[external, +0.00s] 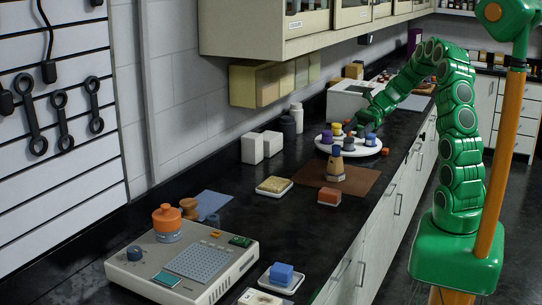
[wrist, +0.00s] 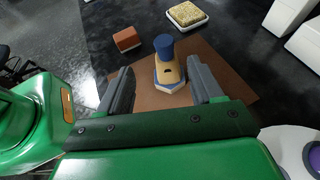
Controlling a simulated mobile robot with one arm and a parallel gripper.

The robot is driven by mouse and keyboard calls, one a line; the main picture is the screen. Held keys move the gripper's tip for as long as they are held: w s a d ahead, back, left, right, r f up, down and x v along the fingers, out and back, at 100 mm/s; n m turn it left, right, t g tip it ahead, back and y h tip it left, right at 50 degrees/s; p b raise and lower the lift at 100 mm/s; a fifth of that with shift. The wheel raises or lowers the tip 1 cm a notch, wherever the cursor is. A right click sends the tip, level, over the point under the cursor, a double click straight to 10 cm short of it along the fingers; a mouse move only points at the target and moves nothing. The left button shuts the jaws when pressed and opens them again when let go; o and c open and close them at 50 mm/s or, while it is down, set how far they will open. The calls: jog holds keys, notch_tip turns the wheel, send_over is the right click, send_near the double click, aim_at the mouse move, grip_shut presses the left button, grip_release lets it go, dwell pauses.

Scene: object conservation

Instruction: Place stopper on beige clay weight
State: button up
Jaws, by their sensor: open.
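A tan, tapered piece (wrist: 170,72) with a pale, angular base stands upright on a brown mat (wrist: 225,70); it looks like the beige clay weight. A blue cylindrical piece (wrist: 163,44), likely the stopper, sits on top of it. In the external view the tan piece (external: 336,166) and its blue top (external: 336,150) stand in front of the round white tray. My gripper (wrist: 160,66) is open and empty, its fingers to either side of the tan piece in the wrist view.
The round white tray (external: 323,147) holds several small coloured pieces. An orange-brown block (external: 329,197) and a sponge on a white dish (external: 274,185) lie near the mat. White boxes (external: 262,146) stand by the wall. A grey device (external: 180,262) fills the near counter.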

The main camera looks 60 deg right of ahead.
jog(key=s+a+r+n+g+h, duration=0.25)
jog(key=s+a+n, duration=0.25)
jog(key=a, duration=0.4)
jog(key=s+a+r+n+g+h, duration=0.15)
jog(key=s+a+n+g, duration=0.3)
jog(key=a, duration=0.55)
jog(key=s+a+n+h, duration=0.2)
jog(key=s+n+h, duration=0.6)
jog(key=s+n, duration=0.4)
jog(key=s, duration=0.5)
jog(key=shift+a+r+n, duration=0.2)
jog(key=shift+a+n, duration=0.05)
jog(key=shift+n, duration=0.1)
